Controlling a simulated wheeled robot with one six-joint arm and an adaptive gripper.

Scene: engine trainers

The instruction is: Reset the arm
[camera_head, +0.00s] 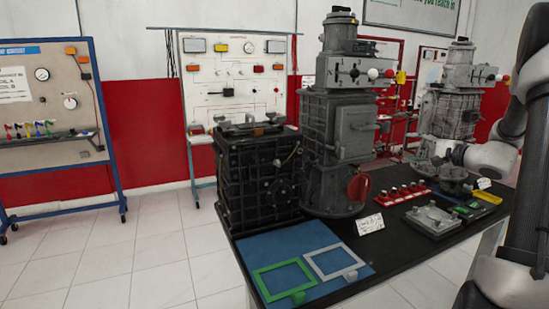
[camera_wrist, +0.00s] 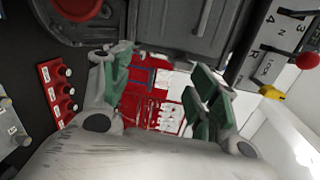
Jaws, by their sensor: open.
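My gripper (camera_wrist: 158,86) shows in the wrist view with its two green-padded fingers spread apart and nothing between them. In the head view my arm (camera_head: 515,130) comes in along the right edge and reaches left over the far right part of the black table (camera_head: 400,256). The gripper end is small there and hard to separate from the grey machine parts behind it. In the wrist view a grey machine (camera_wrist: 185,22) with a lever panel (camera_wrist: 275,45) stands close beyond the fingers. I cannot tell the exact gap.
A tall grey machine (camera_head: 335,125) and a black engine block (camera_head: 255,175) stand on the table. A red strip with knobs (camera_head: 402,194), a metal plate (camera_head: 432,220) and a yellow tray (camera_head: 487,197) lie near my arm. Green (camera_head: 284,279) and grey frames (camera_head: 333,261) lie on a blue mat.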

